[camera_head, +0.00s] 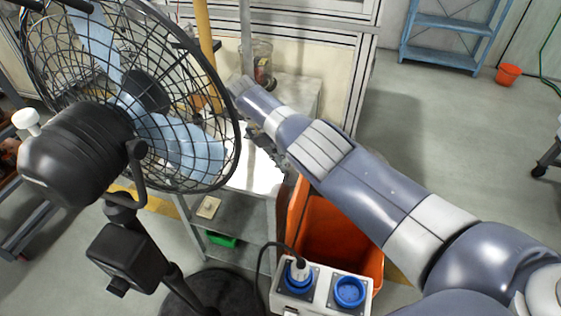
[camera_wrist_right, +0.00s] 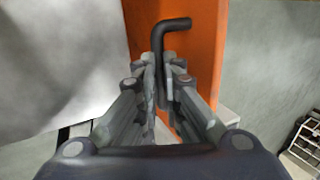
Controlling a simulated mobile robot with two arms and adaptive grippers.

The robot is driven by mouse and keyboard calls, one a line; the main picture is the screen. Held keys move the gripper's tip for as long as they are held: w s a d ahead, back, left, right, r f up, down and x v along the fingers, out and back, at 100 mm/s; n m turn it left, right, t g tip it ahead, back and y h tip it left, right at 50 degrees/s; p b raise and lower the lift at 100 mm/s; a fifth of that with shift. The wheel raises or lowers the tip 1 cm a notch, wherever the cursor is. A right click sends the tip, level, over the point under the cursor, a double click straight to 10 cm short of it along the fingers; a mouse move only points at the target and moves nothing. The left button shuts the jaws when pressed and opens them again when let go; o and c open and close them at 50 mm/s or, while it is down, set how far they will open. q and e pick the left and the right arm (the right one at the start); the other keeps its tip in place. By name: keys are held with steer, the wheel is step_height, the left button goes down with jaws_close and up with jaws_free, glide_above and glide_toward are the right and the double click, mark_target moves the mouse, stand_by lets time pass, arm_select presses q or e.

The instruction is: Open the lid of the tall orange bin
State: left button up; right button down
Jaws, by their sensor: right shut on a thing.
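The tall orange bin (camera_head: 335,232) stands below my right arm in the head view, partly covered by the arm and by a socket box in front. Its top looks open, with the orange inside walls showing. An upright orange panel, seemingly the lid (camera_wrist_right: 205,50), fills the middle of the right wrist view. A black bent handle (camera_wrist_right: 172,28) stands out from it. My right gripper (camera_wrist_right: 163,85) is shut on this handle; in the head view the gripper (camera_head: 262,135) is partly hidden by the arm. My left gripper is not in view.
A black fan (camera_head: 75,150) on a stand fills the left. A white-topped workbench (camera_head: 258,172) stands beside the bin. A socket box (camera_head: 322,285) with blue outlets is in front. Blue shelving (camera_head: 445,45) and an orange bucket (camera_head: 508,74) are far back; the right floor is mostly clear.

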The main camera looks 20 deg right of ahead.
steer(key=shift+s+d+f, duration=0.15)
steer(key=shift+s+f, duration=0.2)
steer(key=shift+f, duration=0.15)
steer(key=shift+s+d+f, duration=0.15)
steer(key=shift+s+f, duration=0.15)
steer(key=shift+f, duration=0.2)
steer(key=c, duration=1.8)
jaws_free()
steer(key=shift+o, duration=0.7)
steer(key=shift+w+d+f, duration=0.15)
steer(key=shift+w+f, duration=0.1)
steer(key=shift+w+d+f+g, duration=0.1)
steer(key=shift+w+d+g, duration=0.05)
steer(key=shift+w+g, duration=0.15)
steer(key=shift+s+a+r, duration=0.2)
steer(key=shift+r, duration=0.25)
steer(key=shift+w+r, duration=0.15)
steer(key=shift+r, duration=0.45)
steer(key=r, duration=0.5)
steer(key=shift+d+r, duration=0.2)
steer(key=shift+r, duration=0.1)
steer(key=shift+w+a+r, duration=0.1)
steer(key=shift+r, duration=0.75)
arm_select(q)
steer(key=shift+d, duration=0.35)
arm_select(e)
steer(key=shift+r, duration=0.3)
steer(key=shift+r, duration=0.1)
